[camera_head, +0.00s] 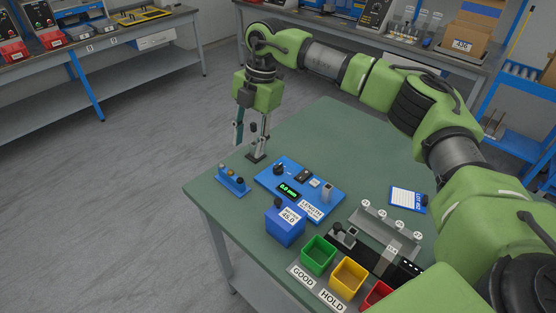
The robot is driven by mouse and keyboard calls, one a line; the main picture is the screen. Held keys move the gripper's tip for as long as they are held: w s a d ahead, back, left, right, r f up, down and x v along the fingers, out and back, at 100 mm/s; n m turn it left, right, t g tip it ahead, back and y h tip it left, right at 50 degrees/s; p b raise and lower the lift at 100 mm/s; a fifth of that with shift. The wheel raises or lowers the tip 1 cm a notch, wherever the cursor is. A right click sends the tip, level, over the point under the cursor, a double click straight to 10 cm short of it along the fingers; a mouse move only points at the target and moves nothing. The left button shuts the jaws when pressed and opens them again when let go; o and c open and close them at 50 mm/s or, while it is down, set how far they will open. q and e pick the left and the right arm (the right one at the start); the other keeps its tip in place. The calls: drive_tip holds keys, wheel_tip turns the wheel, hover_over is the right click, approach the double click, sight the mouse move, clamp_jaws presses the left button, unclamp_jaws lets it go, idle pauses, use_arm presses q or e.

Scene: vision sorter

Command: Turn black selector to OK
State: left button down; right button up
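A blue gauge panel (264,178) lies on the green table, with a small green digital display and a LENGTH label. A round black knob (279,169) sits at its far left part, and a second dark control (303,175) sits to its right. I cannot read any OK mark or the knob's pointer direction. My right gripper (252,143) hangs fingers-down above the table's far left edge, left of and beyond the panel. Its fingers are apart, and it does not touch the knob. A small dark-based piece (256,157) shows below it, partly hidden. My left gripper is not in view.
A blue rack (232,181) with small posts stands left of the panel. A blue MASTER 45.0 block (285,227) is in front. Green (318,255), yellow (348,278) and red bins line the near edge. The table's far middle is clear beneath my arm.

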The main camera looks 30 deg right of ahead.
sight(278, 165)
drive_tip(key=d+r+m+h, duration=0.2)
drive_tip(key=d+r, duration=0.1)
drive_tip(key=d, duration=0.5)
wheel_tip(278, 165, down, 14)
drive_tip(key=shift+s+r+p, duration=0.1)
drive_tip(key=shift+p, duration=0.6)
clamp_jaws()
